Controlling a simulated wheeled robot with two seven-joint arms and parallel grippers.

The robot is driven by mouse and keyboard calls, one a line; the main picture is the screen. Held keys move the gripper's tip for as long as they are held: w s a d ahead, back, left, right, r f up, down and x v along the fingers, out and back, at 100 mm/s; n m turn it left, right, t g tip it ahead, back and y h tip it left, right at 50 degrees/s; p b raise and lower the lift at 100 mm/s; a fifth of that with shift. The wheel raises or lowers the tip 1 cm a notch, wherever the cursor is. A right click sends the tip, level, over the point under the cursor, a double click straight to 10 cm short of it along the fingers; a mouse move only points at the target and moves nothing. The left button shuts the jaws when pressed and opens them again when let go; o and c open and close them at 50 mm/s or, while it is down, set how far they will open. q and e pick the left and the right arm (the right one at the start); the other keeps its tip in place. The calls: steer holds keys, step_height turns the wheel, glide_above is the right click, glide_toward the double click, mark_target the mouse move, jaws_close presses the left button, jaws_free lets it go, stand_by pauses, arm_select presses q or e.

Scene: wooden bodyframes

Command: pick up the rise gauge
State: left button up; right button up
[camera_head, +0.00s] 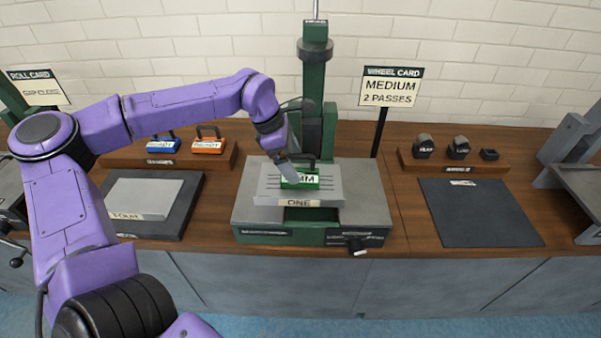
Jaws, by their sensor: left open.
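A green gauge block (313,182) with a white label ending in "MM" and a dark handle on top is the likely rise gauge. It sits on the grey block (268,196) marked "ONE" on the green machine's bed. My left gripper (291,172) is open at the gauge's left side, just by the handle. The gripper hides part of the gauge and its label. I cannot tell whether they touch. My right gripper is not in view.
A blue gauge (163,146) and an orange gauge (208,146) stand in a wooden rack behind left. The machine's green column (313,75) rises behind the block. A dark mat (480,215) lies empty at right. A wheel rack (455,163) stands behind it.

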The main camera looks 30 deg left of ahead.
mark_target(301, 175)
arm_select(q)
steer(key=f, duration=0.1)
steer(key=w+f, duration=0.1)
steer(key=f, duration=0.1)
steer(key=w+f+p, duration=0.1)
steer(key=shift+d+f, duration=0.35)
steer(key=shift+d, duration=0.05)
steer(key=shift+d+f, duration=0.1)
steer(key=shift+f, duration=0.1)
steer(key=shift+s, duration=0.15)
steer(key=c, duration=1.4)
